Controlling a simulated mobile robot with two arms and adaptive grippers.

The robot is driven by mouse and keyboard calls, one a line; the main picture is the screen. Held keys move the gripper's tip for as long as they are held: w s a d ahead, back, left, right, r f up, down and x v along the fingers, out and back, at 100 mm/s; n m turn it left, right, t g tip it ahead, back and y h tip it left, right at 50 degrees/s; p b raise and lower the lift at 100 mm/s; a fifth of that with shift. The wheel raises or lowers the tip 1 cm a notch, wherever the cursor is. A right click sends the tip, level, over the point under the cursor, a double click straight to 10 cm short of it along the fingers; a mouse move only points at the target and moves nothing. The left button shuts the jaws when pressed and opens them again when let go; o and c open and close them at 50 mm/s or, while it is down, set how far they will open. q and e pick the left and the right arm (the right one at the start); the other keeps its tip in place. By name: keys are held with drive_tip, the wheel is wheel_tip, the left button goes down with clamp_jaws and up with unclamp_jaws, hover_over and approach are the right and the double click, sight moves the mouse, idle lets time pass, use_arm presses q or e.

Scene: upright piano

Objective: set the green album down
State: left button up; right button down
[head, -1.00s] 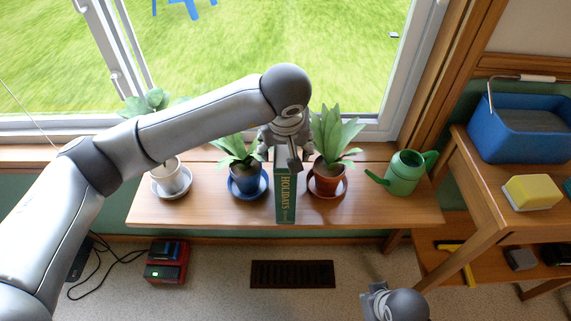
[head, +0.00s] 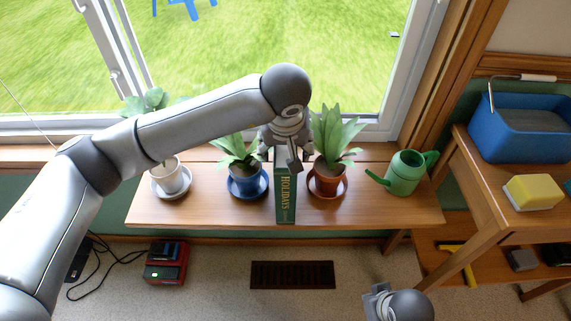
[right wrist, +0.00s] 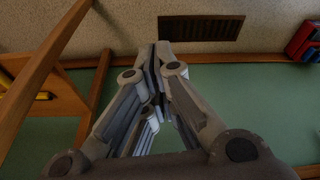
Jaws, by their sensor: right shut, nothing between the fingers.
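The green album (head: 286,196), marked HOLIDAYS on its spine, stands upright on the wooden shelf (head: 215,211) between the blue-potted plant and the terracotta-potted plant. My left gripper (head: 281,160) is at the album's top, pointing down, with one finger showing by its right side. The gripper hides the album's rear top, and I cannot tell whether the fingers press on it. My right gripper (right wrist: 158,60) is shut and empty; in the head view only its top shows, low over the carpet (head: 381,300).
A plant in a blue pot (head: 246,184) and one in a terracotta pot (head: 325,183) flank the album closely. A white pot (head: 171,178) stands left, a green watering can (head: 404,173) right. A side table holds a blue bin (head: 515,135) and yellow sponge (head: 533,192).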

drive_tip(key=shift+s, duration=0.15)
use_arm(q)
drive_tip(key=shift+f, duration=0.1)
use_arm(e)
drive_tip(key=shift+r, duration=0.35)
drive_tip(key=shift+r, duration=0.1)
drive_tip(key=shift+r, duration=0.3)
drive_tip(key=shift+r, duration=0.1)
drive_tip(key=shift+r, duration=0.25)
use_arm(q)
clamp_jaws()
use_arm(e)
drive_tip(key=shift+f, duration=0.15)
idle(0.4)
